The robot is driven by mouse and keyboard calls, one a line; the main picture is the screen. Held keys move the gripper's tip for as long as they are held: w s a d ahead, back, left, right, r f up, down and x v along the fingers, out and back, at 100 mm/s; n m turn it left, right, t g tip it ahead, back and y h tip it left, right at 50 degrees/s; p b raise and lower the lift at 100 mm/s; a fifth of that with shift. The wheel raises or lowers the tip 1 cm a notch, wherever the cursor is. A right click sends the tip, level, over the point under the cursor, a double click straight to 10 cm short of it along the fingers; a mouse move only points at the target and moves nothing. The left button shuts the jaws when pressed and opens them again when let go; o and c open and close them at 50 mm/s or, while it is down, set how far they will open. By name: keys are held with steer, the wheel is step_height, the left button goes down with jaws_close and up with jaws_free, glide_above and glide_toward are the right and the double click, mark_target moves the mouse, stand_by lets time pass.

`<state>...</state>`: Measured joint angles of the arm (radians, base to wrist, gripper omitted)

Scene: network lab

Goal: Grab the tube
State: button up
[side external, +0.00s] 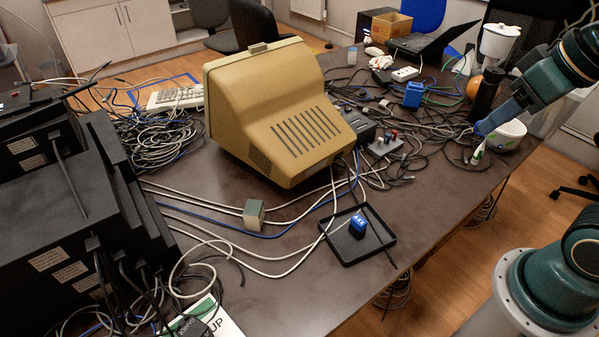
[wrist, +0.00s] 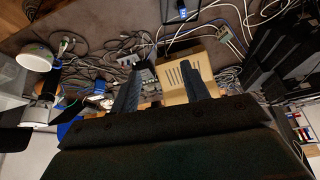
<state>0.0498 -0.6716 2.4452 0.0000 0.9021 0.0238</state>
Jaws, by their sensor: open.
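A small white tube with green on it (side external: 478,153) lies at the right edge of the table, beside the white bowl, in the side view. A small pale shape by the bowl in the wrist view (wrist: 63,46) may be the same tube; it is too small to be sure. My gripper (wrist: 160,90) is open and empty, its two dark blue-grey fingers spread apart. In the side view, the blue end of my arm shows at the upper right, near the bowl and tube in the picture; its distance from them cannot be told.
The white bowl (side external: 507,135) and a black cylinder (side external: 486,94) stand near the tube. Cables cover much of the table. A beige monitor (side external: 275,115) stands mid-table. The front right table surface is clearer.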

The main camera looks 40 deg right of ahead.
steer(key=w+d+m+g+h, duration=0.15)
steer(key=w+d+m, duration=0.25)
steer(key=w+d, duration=0.45)
steer(key=m+g+y, duration=0.2)
steer(key=m+g, duration=0.2)
steer(key=m, duration=0.7)
glide_above(487, 138)
steer(key=f, duration=1.9)
steer(key=shift+w+f, duration=0.15)
steer(key=shift+w, duration=0.05)
steer(key=shift+s+d+f, duration=0.2)
steer(key=shift+d+f, duration=0.1)
steer(key=shift+f, duration=4.25)
